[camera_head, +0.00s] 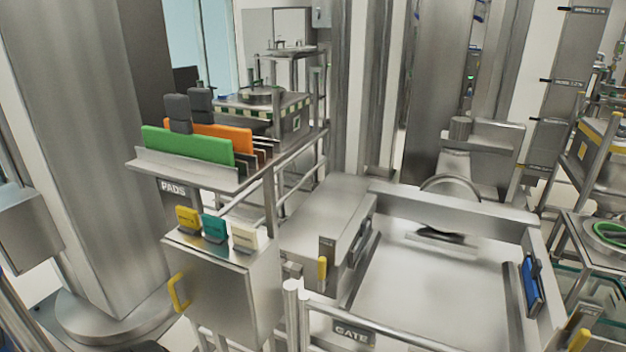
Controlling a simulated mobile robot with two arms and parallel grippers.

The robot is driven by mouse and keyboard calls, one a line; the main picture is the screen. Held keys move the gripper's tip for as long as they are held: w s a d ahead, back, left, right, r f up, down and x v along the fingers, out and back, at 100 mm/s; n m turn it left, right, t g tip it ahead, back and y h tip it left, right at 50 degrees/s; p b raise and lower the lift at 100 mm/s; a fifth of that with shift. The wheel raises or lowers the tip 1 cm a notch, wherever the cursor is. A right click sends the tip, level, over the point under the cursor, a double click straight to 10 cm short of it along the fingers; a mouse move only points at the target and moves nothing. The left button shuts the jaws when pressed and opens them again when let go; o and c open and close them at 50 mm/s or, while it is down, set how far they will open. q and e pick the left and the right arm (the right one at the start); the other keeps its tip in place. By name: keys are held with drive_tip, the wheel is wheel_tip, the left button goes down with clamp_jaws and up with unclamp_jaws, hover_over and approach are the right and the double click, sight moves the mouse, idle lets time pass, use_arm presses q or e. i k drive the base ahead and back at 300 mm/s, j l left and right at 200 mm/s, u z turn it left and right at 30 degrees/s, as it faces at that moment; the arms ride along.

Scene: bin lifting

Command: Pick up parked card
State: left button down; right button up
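Three small cards stand in a row on top of a metal cabinet (222,285) left of centre: a yellow card (187,218), a teal card (214,228) and a cream card (244,238). They stand upright and apart from each other. A blue card-like piece (531,284) sits in a dark holder on the inner right wall of the gated metal bay. I cannot tell from the picture which of these is the parked card. Neither of my grippers shows in this view.
A rack marked PADS (173,189) holds a green pad (187,146) and an orange pad (222,137) with dark handles, behind the cards. A yellow handle (178,293) juts from the cabinet. The bay floor (430,285) behind the GATE bar (353,333) is mostly clear.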

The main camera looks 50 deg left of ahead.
sight(245, 239)
drive_tip(key=u, duration=1.9)
